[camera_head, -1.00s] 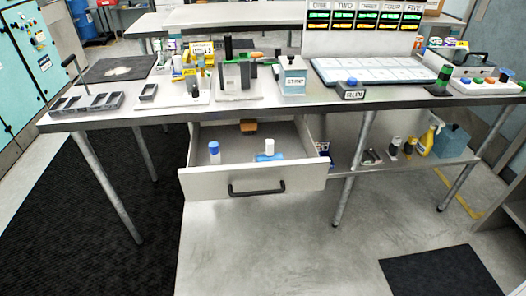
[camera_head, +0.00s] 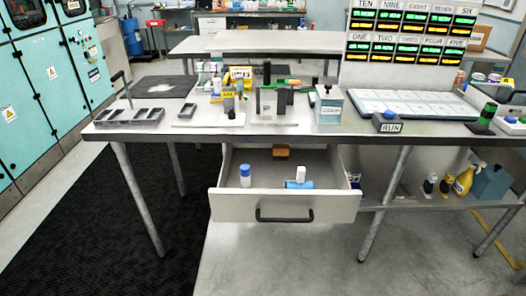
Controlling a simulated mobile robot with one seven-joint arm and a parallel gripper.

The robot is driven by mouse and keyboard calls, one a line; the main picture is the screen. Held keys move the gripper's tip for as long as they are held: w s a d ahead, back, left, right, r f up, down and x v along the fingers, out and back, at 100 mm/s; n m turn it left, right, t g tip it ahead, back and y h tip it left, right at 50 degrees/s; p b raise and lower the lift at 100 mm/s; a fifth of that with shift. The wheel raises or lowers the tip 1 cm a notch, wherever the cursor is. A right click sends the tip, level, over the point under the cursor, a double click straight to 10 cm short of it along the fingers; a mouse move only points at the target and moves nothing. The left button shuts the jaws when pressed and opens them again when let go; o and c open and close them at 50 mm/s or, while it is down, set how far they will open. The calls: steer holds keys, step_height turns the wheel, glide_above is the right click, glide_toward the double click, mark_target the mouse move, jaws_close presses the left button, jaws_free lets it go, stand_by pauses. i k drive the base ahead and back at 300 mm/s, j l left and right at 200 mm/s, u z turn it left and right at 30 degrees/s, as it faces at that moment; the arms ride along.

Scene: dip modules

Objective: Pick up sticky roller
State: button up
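The drawer (camera_head: 285,207) under the bench is open. Inside at the front right is a blue piece with a white cylinder standing at it (camera_head: 299,179); this may be the sticky roller, but it is too small to be sure. A small white bottle with a blue cap (camera_head: 245,176) stands upright at the left in the drawer. An orange-brown block (camera_head: 281,151) lies at the back. My gripper is not in view.
The bench top (camera_head: 230,138) holds a grey compartment tray (camera_head: 130,117), small fixtures, a RUN button box (camera_head: 387,122) and a pale panel (camera_head: 412,104). Bottles stand on the lower shelf (camera_head: 425,200) at right. The floor before the drawer is clear.

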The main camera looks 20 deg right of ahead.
mark_target(300, 183)
steer(key=l, duration=1.75)
steer(key=i+u, duration=0.05)
steer(key=i, duration=0.05)
